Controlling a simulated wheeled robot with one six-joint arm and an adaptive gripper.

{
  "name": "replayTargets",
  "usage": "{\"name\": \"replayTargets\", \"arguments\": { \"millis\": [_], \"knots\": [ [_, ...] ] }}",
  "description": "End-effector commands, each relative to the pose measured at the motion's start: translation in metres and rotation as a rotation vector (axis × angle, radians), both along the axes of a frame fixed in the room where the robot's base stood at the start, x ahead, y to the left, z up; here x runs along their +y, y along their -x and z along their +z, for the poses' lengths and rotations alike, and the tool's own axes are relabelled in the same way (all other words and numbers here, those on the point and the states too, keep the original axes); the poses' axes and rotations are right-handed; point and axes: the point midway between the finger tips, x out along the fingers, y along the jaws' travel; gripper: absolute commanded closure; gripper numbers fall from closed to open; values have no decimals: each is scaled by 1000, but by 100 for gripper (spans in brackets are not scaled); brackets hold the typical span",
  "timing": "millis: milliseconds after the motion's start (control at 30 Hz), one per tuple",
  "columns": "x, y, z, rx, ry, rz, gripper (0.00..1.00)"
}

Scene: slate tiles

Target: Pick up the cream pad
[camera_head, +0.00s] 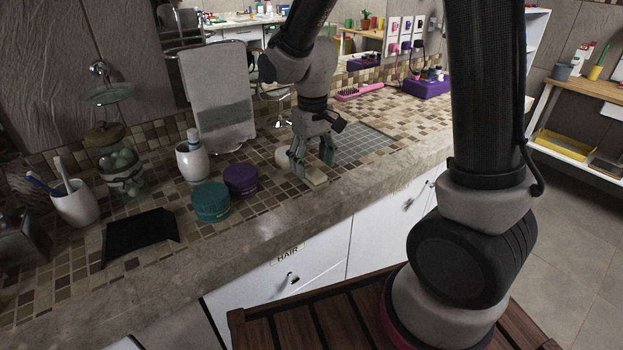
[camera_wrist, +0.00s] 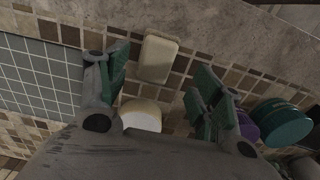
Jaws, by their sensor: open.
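A cream rectangular pad (camera_wrist: 157,58) with rounded corners lies on the tiled counter near its stone front edge. It also shows in the head view (camera_head: 316,177), below the fingers and partly hidden by them.
A purple jar (camera_head: 240,180) and a teal jar (camera_head: 211,203) stand to the left, near the fingers. A grey grid mat (camera_head: 362,146) lies flat to the right. A black tray (camera_head: 140,237) is farther left.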

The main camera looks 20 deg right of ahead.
Motion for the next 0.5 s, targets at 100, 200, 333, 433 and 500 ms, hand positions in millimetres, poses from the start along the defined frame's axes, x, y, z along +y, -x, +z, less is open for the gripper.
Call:
{"name": "replayTargets", "arguments": {
  "millis": [100, 200, 333, 433, 500],
  "knots": [
    [-4, -4, -21, 5, 1, -1, 34],
    [-4, -4, -34, 4, 1, 0, 34],
    [-3, -4, -40, 1, 0, 0, 34],
    [-3, -4, -40, 0, 0, 0, 34],
    [-3, -4, -40, 0, 0, 0, 34]
  ]
}}
